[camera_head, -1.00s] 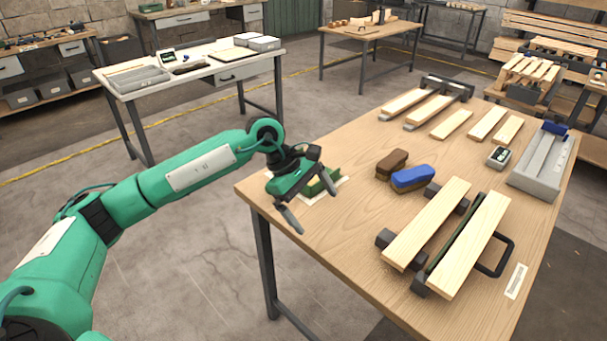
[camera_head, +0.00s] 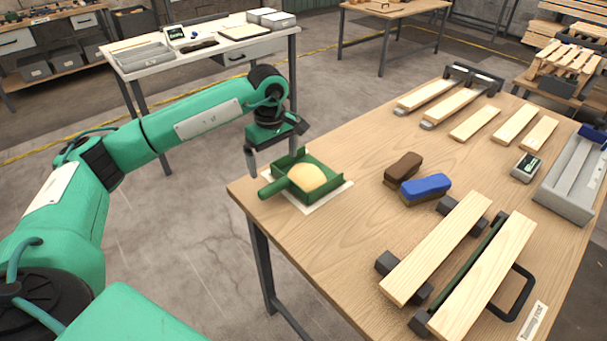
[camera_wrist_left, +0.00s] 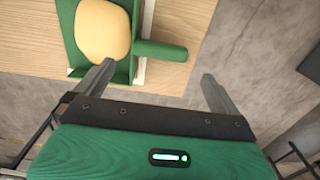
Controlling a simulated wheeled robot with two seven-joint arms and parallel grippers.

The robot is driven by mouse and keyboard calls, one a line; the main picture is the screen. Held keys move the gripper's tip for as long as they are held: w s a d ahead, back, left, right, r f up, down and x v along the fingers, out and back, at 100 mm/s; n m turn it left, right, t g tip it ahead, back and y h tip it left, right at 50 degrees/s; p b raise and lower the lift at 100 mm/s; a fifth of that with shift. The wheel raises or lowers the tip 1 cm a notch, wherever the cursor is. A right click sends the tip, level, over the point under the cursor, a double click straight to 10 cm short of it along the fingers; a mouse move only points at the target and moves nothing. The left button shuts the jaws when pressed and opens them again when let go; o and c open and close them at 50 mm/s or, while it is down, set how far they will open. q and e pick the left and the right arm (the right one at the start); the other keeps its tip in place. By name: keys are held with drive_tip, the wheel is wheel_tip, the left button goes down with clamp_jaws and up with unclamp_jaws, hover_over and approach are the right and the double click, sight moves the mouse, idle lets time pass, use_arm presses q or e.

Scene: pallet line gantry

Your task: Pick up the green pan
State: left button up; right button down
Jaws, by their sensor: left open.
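The green pan (camera_head: 328,194) sits on a white sheet (camera_head: 335,199) at the near left corner of the wooden table, with a yellowish mound (camera_head: 307,178) inside. Its handle (camera_head: 273,188) points to the left, over the table's edge. My left gripper (camera_head: 272,162) is open and empty, just behind and above the pan and handle. In the left wrist view the pan (camera_wrist_left: 67,28) is at the upper left, and its handle (camera_wrist_left: 160,51) lies ahead of and between the open fingers (camera_wrist_left: 155,70). My right gripper is not in view.
A brown brush (camera_head: 403,167) and a blue-topped brush (camera_head: 426,188) lie right of the pan. Wooden boards (camera_head: 440,245) rest on dark blocks nearer the front. A grey tray (camera_head: 575,190) stands at the right. The tabletop between pan and brushes is clear.

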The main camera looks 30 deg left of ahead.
use_arm(q)
hover_over(274, 184)
drive_tip(key=f, duration=0.4)
drive_tip(key=shift+d+f, duration=0.25)
drive_tip(key=shift+d, duration=0.1)
drive_tip(key=shift+f+p, duration=0.25)
drive_tip(key=shift+p, duration=0.2)
drive_tip(key=shift+a+f+p, duration=0.15)
drive_tip(key=shift+f+p, duration=0.2)
drive_tip(key=shift+f, duration=0.85)
drive_tip(key=shift+a+f+p, duration=0.1)
drive_tip(key=shift+f+p, duration=0.25)
drive_tip(key=shift+f, duration=0.8)
drive_tip(key=c, duration=1)
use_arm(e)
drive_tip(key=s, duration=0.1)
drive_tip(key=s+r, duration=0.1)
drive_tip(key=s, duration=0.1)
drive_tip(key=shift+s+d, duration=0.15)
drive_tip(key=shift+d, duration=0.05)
